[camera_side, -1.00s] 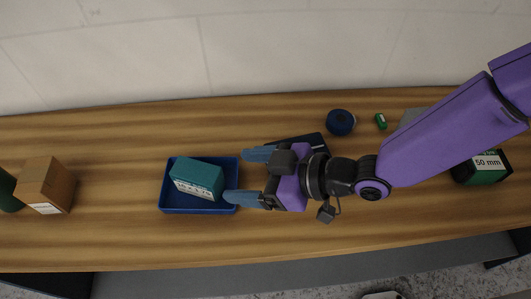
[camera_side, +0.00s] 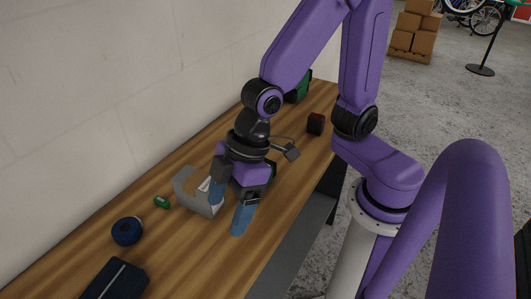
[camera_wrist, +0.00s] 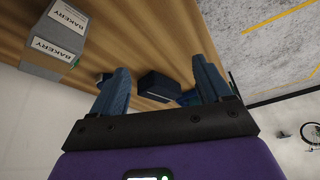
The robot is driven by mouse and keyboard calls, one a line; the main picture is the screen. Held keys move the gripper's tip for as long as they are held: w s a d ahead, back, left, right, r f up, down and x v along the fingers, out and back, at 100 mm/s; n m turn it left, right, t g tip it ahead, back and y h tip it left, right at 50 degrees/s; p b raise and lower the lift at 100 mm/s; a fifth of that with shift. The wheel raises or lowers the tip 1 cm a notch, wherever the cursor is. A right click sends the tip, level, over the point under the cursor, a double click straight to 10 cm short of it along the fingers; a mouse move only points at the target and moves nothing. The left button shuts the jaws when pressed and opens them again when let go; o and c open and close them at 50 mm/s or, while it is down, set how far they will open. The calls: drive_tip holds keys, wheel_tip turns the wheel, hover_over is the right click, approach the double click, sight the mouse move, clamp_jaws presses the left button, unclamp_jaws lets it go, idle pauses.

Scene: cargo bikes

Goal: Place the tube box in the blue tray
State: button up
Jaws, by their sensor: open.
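The blue tray and the teal box that sat in it a second ago are outside the side view now. I cannot make out the tube box by its label in either view. My gripper (camera_side: 230,207) is open and points down above the table, just right of a grey box with a white label (camera_side: 190,192). In the wrist view nothing is held between the blue fingers (camera_wrist: 161,72). A dark blue case (camera_wrist: 158,87) shows beyond and between them, with a blue shape beside the right finger too hidden to name.
The grey box reads BAKERY in the wrist view (camera_wrist: 56,40). A round dark blue item (camera_side: 127,231), a small green item (camera_side: 161,202) and a dark blue case (camera_side: 115,279) lie nearer the camera.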

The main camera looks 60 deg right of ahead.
drive_tip(key=s+d+r+h, duration=0.1)
drive_tip(key=s+d, duration=0.3)
drive_tip(key=d, duration=0.4)
drive_tip(key=s+d+g+h, duration=0.1)
drive_tip(key=s+d, duration=0.3)
drive_tip(key=d, duration=0.5)
drive_tip(key=shift+d+r+h, duration=0.3)
drive_tip(key=shift+r+h, duration=0.1)
drive_tip(key=shift+h, duration=0.5)
drive_tip(key=shift+o, duration=0.3)
drive_tip(key=shift+w, duration=0.1)
